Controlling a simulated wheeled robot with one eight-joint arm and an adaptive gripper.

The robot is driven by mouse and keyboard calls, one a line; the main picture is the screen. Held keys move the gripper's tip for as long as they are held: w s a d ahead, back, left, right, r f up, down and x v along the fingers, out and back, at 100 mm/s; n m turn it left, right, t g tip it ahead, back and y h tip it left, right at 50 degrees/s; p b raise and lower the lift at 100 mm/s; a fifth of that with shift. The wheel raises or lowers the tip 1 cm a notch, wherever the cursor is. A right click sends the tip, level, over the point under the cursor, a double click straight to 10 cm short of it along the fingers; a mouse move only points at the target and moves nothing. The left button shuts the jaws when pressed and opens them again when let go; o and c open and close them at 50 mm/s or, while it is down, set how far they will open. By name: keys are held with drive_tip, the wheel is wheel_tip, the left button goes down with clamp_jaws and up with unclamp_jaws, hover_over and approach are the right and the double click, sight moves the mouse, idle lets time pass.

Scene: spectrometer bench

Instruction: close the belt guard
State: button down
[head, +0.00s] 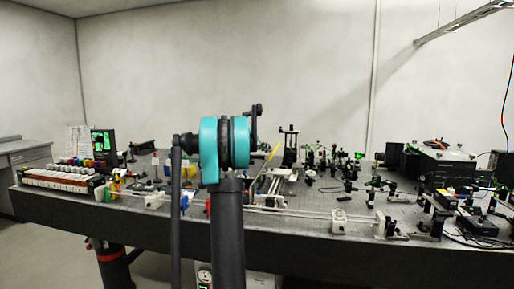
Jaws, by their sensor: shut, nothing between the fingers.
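I cannot make out the belt guard for certain. A thin yellow strip (273,151) stands tilted over the middle of the bench, just right of my arm. Pale, low parts (275,184) lie below it, and I cannot tell whether they belong to the guard. My arm, with a teal and black joint, stands upright in front of the bench and hides part of its middle. My gripper cannot be made out in this view.
The long dark optical bench (300,232) crosses the view. A rack of white-fronted blocks (62,178) and a small screen (103,145) stand at its left. Several optics on posts crowd the right half, near a black box (440,160). A pale rail (310,211) runs along the front.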

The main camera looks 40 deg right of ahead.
drive_tip(key=s+d+f+m+t+y, duration=0.2)
drive_tip(key=s+d+f+t+y, duration=0.1)
drive_tip(key=f, duration=0.5)
drive_tip(key=s+d+f+m+t+y, duration=0.2)
drive_tip(key=s+d+f, duration=0.3)
drive_tip(key=f, duration=0.3)
drive_tip(key=shift+s+f+m+t+y, duration=0.15)
drive_tip(key=shift+s+m+t+y, duration=0.2)
drive_tip(key=shift+s+y, duration=0.35)
drive_tip(key=shift+s+f, duration=0.1)
drive_tip(key=shift+s, duration=0.05)
